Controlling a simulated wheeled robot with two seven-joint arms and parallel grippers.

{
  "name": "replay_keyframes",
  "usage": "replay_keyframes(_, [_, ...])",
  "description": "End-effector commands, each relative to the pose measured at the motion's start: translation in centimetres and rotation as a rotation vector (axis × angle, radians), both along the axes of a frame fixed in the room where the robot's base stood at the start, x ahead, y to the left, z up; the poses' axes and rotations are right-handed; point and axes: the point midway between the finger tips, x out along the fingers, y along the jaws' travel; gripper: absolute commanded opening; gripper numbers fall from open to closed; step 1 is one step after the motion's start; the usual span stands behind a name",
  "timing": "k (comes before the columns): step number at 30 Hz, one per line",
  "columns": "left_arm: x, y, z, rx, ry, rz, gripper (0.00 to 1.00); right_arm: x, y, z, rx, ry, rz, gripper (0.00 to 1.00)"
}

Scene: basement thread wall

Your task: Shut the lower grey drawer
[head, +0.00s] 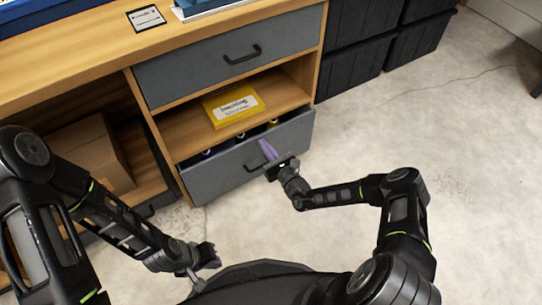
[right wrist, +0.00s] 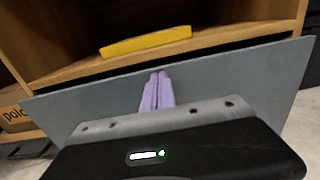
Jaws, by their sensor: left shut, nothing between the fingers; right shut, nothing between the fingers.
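The lower grey drawer (head: 222,174) stands pulled out from the wooden cabinet, with dark bottle-like tops showing inside behind its front. Its grey front fills much of the right wrist view (right wrist: 225,75). My right gripper (head: 268,149) is at the drawer front, right of its middle, with its purple fingers shut and empty. The fingers also show in the right wrist view (right wrist: 157,90), pointing at the front; whether they touch it I cannot tell. My left gripper (head: 207,257) is shut and empty, low over the floor.
The upper grey drawer (head: 225,58) is shut. A yellow box (head: 233,105) lies on the shelf between the drawers. A cardboard box (head: 90,152) is in the left compartment. Black bins (head: 356,70) stand right of the cabinet. The concrete floor (head: 455,130) at right is clear.

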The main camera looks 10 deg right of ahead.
Motion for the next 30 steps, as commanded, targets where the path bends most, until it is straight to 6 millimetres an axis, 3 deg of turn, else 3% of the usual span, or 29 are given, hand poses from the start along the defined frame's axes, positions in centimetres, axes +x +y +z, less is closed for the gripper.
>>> replay_keyframes(13, [0.1, 0.1, -0.3, 0.001, -0.001, 0.002, 0.00, 0.6, 0.2, 0.0, -0.001, -0.001, 0.000, 0.00])
replay_keyframes(22, [0.4, 0.2, -2.1, 0.005, -0.009, 0.008, 0.00, 4.7, 1.6, -0.2, -0.001, -0.003, 0.001, 0.00])
replay_keyframes(30, [0.5, 0.2, -2.0, 0.005, -0.010, 0.008, 0.00, 5.3, 1.6, 0.2, 0.000, -0.001, -0.003, 0.00])
